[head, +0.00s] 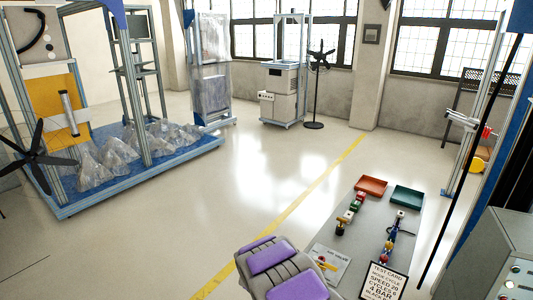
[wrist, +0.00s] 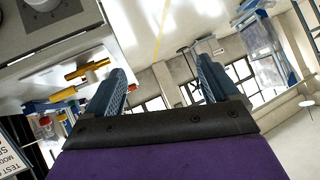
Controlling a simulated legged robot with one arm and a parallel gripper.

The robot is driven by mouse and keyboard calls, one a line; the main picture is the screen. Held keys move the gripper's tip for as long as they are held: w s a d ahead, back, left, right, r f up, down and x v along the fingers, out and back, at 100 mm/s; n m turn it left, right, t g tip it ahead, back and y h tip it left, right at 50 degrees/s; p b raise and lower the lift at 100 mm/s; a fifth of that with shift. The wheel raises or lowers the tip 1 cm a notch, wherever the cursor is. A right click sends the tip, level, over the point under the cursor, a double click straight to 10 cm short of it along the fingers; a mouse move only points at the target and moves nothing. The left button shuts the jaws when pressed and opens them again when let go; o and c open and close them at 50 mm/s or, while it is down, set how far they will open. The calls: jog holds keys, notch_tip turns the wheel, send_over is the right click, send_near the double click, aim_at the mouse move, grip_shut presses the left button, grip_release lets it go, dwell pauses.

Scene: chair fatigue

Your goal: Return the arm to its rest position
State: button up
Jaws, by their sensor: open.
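My gripper (wrist: 160,72) shows in the wrist view. Its two blue ribbed fingers stand wide apart with nothing between them. Behind the gap are floor, wall and windows. My arm (head: 272,257), with purple panels, shows at the bottom of the head view, low and beside the left edge of the grey bench (head: 372,222). The fingers cannot be made out in the head view.
A red tray (head: 371,186) and a green tray (head: 407,196) sit at the bench's far end. Valves and fittings (head: 391,238), a panel (head: 327,264) and a test card (head: 386,282) are nearer. A grey control box (head: 490,255) stands right. Open floor lies left.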

jog(key=s+d+r+n+g+y, duration=0.2)
jog(key=s+r+g, duration=0.1)
jog(key=s+r, duration=0.7)
jog(key=s+d+r+n+g+y, duration=0.1)
jog(key=s+d+r+g, duration=0.2)
jog(key=s+r, duration=0.65)
jog(key=s+d+r+n+g, duration=0.1)
jog(key=s+d+r+g, duration=0.1)
jog(key=s, duration=1.5)
jog(key=s+d+r+n+g+h, duration=0.1)
jog(key=s+d+g, duration=0.3)
jog(key=s, duration=1.4)
jog(key=shift+d+r+n, duration=0.5)
jog(key=shift+d+r, duration=0.05)
jog(key=shift+d, duration=0.1)
